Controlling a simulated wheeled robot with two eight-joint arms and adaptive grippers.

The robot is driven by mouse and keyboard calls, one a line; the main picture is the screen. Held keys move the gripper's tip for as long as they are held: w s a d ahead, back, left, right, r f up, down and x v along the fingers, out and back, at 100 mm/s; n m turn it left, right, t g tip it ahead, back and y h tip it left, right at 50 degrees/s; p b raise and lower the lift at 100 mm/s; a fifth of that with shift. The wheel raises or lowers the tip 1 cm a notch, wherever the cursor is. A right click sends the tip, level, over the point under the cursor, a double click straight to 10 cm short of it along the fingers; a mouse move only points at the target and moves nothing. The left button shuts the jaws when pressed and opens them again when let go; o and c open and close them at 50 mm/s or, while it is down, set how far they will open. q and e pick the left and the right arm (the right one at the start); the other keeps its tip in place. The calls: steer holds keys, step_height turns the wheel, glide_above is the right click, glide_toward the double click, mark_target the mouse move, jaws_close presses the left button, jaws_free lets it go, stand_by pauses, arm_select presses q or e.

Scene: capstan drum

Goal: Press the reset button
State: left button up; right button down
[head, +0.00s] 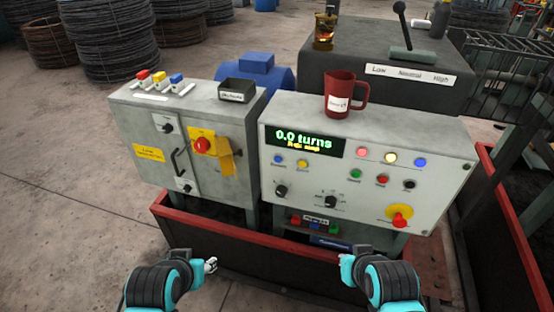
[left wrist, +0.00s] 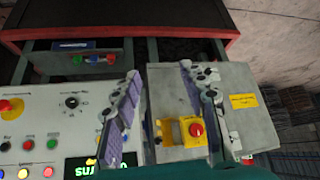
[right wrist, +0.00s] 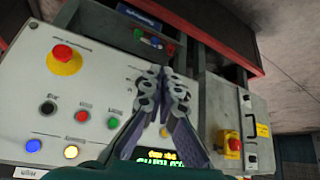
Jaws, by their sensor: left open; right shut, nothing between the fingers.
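The grey control panel (head: 300,210) has a display (head: 303,142) reading "0.0 turns". Below the display are a blue button (head: 279,160) and a yellow button (head: 302,164). To the right are a green button (head: 355,174), a red button (head: 383,180) and a black button (head: 409,185). The small labels are too blurred to tell which button is reset. My left gripper (head: 211,265) is open and empty in front of the cabinets; its spread fingers show in the left wrist view (left wrist: 160,72). My right gripper (head: 347,263) is shut and empty, below and apart from the panel; it also shows in the right wrist view (right wrist: 162,75).
A red mushroom button (head: 400,219) on a yellow base is at the panel's lower right. The left cabinet (head: 222,178) has another red button (head: 202,145). A red mug (head: 341,96) stands on the panel top. A red-rimmed trough (head: 270,283) lies below.

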mark_target(278, 159)
arm_select(q)
steer(key=shift+o, duration=0.6)
step_height(278, 159, up, 3)
steer(key=p, duration=0.3)
arm_select(e)
steer(key=w+a+r+t+y+p, duration=0.15)
steer(key=w+a, duration=0.25)
steer(key=w, duration=0.4)
steer(key=w+a+r+t+p, duration=0.1)
steer(key=w+a+r, duration=0.2)
steer(key=w+a, duration=0.3)
arm_select(q)
step_height(278, 159, up, 6)
steer(key=p, duration=0.3)
arm_select(e)
steer(key=w+a+f+n+t+y, duration=0.1)
steer(key=w+a+f+t+y, duration=0.1)
steer(key=w+a, duration=0.6)
steer(key=shift+w+a+f+y, duration=0.15)
steer(key=shift+w+a+y, duration=0.15)
steer(key=shift+a, duration=0.3)
